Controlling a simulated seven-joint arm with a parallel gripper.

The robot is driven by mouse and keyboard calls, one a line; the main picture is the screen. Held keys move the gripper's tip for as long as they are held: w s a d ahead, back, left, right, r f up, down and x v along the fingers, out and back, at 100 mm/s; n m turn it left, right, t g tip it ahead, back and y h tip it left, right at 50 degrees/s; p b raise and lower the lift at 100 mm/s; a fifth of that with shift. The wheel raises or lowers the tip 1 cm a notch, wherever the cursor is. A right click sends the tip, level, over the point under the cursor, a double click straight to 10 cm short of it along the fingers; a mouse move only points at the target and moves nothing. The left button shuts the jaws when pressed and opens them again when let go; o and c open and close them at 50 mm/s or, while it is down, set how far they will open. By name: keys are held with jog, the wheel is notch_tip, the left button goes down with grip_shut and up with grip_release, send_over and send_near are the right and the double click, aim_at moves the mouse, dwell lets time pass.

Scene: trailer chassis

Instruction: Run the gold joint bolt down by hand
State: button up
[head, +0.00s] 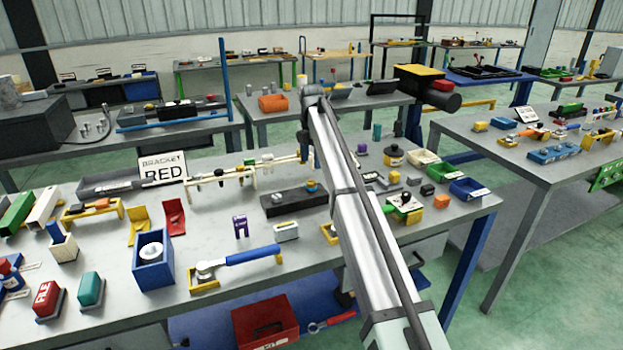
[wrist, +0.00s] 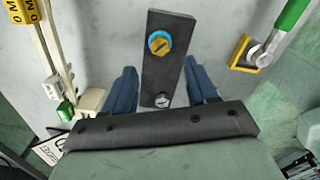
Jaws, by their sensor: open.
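A gold slotted bolt (wrist: 159,43) with a blue ring around it sits on a long black plate (wrist: 166,73) in the wrist view. A grey slotted screw (wrist: 162,100) sits near the plate's other end. In the head view the black plate (head: 284,206) lies on the bench with the gold bolt (head: 311,187) towards its right end. My gripper (wrist: 160,88) is open and empty in the wrist view. Its blue fingers show on either side of the plate, nearer the grey screw than the gold bolt. Their height above the plate is unclear.
A pale rack (head: 230,177) stands behind the plate, with a BRACKET RED sign (head: 163,168) farther left. A blue-handled tool (head: 240,259) on a yellow holder and a grey block (head: 286,232) lie in front. Small bins (head: 420,163) stand to the right.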

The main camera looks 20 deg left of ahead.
aim_at(311, 182)
notch_tip(311, 182, down, 8)
jog(key=shift+r, duration=0.1)
dwell(0.4)
jog(key=c, duration=1.1)
jog(key=shift+o, duration=0.2)
